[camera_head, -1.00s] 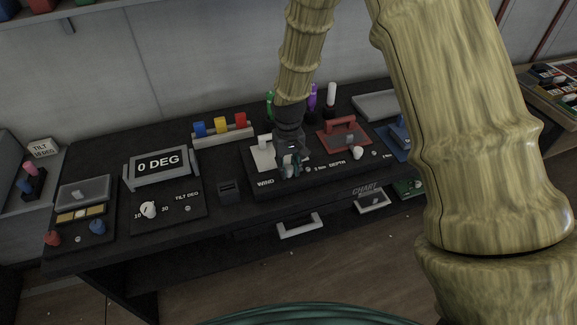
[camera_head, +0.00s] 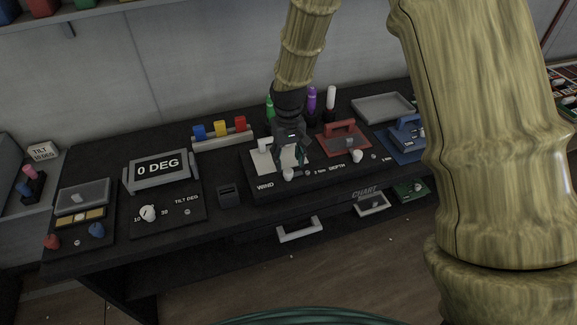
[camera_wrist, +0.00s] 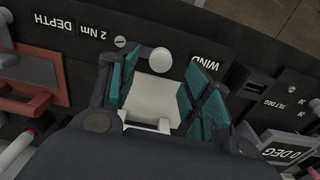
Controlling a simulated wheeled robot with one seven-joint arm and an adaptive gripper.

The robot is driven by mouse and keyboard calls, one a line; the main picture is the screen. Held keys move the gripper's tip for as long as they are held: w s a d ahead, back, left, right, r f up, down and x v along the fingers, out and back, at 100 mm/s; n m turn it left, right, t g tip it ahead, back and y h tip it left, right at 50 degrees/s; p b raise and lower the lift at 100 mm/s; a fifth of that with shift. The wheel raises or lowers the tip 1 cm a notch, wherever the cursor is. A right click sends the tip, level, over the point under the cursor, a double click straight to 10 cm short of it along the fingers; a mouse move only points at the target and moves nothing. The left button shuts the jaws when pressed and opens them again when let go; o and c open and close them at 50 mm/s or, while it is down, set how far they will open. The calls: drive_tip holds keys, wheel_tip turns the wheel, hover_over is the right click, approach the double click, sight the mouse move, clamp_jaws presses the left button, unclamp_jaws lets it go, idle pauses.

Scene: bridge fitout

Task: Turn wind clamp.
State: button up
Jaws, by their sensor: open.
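The wind clamp is a white plate with a white handle (camera_head: 264,157) on the black console, beside the WIND label (camera_head: 265,185). A round white knob (camera_head: 288,174) sits at its front edge. In the wrist view the knob (camera_wrist: 161,59) lies just beyond my fingertips, and the white plate (camera_wrist: 155,98) shows between the fingers. My gripper (camera_head: 289,150) is above the plate, pointing down. In the wrist view my gripper (camera_wrist: 160,80) is open with teal finger pads apart and nothing between them touching. Part of the plate is hidden behind my gripper.
A red clamp plate (camera_head: 343,140) marked DEPTH stands to the right, with a blue one (camera_head: 405,136) beyond. Green, purple (camera_head: 311,100) and white upright markers stand behind. The 0 DEG display (camera_head: 158,168) is left.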

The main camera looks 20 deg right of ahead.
sight(289, 170)
wheel_tip(289, 170, up, 7)
idle(0.4)
drive_tip(key=shift+d+f, duration=0.1)
idle(0.3)
